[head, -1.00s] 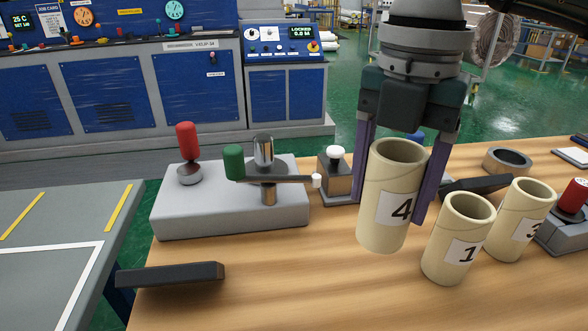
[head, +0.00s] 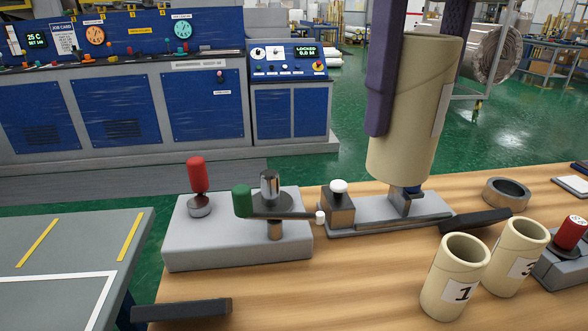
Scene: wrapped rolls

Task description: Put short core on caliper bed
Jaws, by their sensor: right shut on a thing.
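My right gripper (head: 416,98) hangs at the top of the head view, shut on a cream cardboard core (head: 405,140). The core is upright and held in the air, above and in front of part of the caliper bed (head: 385,213). Its label is mostly turned away. The bed is a long grey base with a block and white knob at its left end and an upright jaw farther right. The core 1 (head: 452,280) and the core 3 (head: 514,258) stand upright on the table at the right. My left gripper is out of view.
A grey fixture (head: 235,245) with red and green handles stands left of the bed. Dark bars (head: 180,309) and (head: 478,220), a metal ring (head: 505,192) and a red-knobbed device (head: 570,240) also lie on the wooden table. The front middle is clear.

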